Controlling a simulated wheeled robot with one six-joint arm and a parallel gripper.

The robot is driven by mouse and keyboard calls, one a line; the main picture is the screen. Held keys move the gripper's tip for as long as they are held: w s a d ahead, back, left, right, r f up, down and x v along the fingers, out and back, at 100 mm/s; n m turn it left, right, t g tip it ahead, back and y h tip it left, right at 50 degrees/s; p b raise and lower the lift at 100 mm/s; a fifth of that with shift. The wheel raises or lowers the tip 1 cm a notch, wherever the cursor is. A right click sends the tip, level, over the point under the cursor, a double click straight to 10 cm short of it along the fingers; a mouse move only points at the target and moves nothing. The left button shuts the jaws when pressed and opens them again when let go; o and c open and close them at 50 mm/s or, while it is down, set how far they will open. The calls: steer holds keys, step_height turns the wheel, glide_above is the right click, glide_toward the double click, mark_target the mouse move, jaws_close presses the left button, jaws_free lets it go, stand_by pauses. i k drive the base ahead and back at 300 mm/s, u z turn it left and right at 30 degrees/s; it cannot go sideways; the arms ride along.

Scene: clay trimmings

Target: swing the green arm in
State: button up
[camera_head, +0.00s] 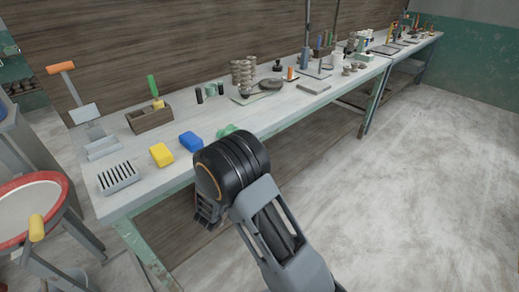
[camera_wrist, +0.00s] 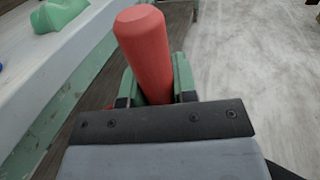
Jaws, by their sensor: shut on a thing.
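In the wrist view my gripper (camera_wrist: 157,88) is shut on a thick red handle (camera_wrist: 145,45). The handle stands up between the two fingers and tilts slightly left. Green surfaces flank it on both sides; I cannot tell whether they are finger pads or part of the green arm. In the head view my gripper (camera_head: 208,213) hangs just off the bench's front edge, mostly behind my black wrist. The red handle is hidden there. No green arm can be made out clearly in either view.
The long workbench (camera_head: 140,185) runs to the back right. A yellow block (camera_head: 161,155), a blue block (camera_head: 190,141) and a green piece (camera_head: 228,130) lie near its front edge. A red-rimmed round stand (camera_head: 62,190) is at left. The floor at right is clear.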

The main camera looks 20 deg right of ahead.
mark_target(212, 93)
steer(key=z, duration=2.1)
steer(key=i, duration=1.65)
steer(key=u, duration=3)
